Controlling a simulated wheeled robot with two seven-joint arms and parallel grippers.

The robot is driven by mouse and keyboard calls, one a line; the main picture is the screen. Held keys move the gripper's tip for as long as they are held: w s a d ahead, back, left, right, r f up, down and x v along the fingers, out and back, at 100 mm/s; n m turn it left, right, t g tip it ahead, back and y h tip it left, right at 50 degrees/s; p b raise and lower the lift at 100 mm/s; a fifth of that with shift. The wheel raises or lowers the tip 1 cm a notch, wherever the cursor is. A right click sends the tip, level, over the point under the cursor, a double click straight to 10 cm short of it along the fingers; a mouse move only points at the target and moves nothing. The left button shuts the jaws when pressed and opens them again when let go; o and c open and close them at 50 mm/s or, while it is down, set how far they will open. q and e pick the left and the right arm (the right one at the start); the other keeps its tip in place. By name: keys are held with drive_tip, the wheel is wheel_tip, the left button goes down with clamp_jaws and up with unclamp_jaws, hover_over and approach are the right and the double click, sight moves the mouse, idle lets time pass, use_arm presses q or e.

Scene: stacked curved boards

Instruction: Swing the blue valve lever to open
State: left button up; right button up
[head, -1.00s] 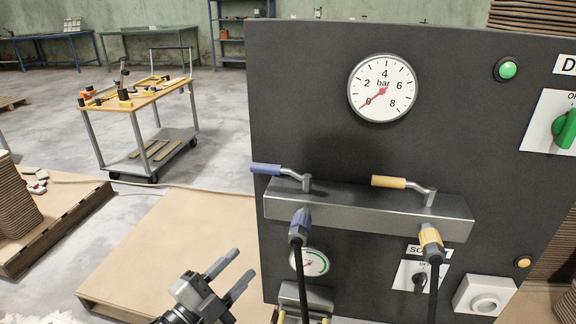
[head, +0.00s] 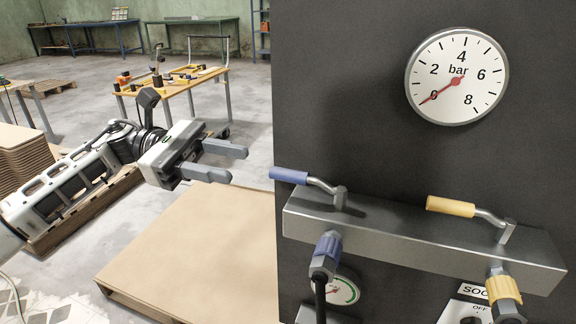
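The blue valve lever (head: 289,176) points left from its pivot on top of the grey metal manifold (head: 400,235), its handle end just past the panel's left edge. A yellow lever (head: 451,206) sits to its right, also pointing left. My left gripper (head: 239,164) is open and empty, its two fingers pointing right towards the blue handle with a gap between. It appears apart from the handle, to its left. A blue hose connector (head: 326,253) hangs below the blue lever. My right gripper is not in view.
The dark panel (head: 350,90) fills the right side, with a pressure gauge (head: 457,77) whose needle is near 0. A small gauge (head: 345,290) is partly hidden below the manifold. A low wooden platform (head: 200,250) lies left of the panel. A tool cart (head: 180,85) stands behind.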

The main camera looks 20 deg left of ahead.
sight(307, 178)
use_arm(q)
drive_tip(key=d+p, duration=0.2)
drive_tip(key=d, duration=0.8)
drive_tip(key=shift+s, duration=0.15)
clamp_jaws()
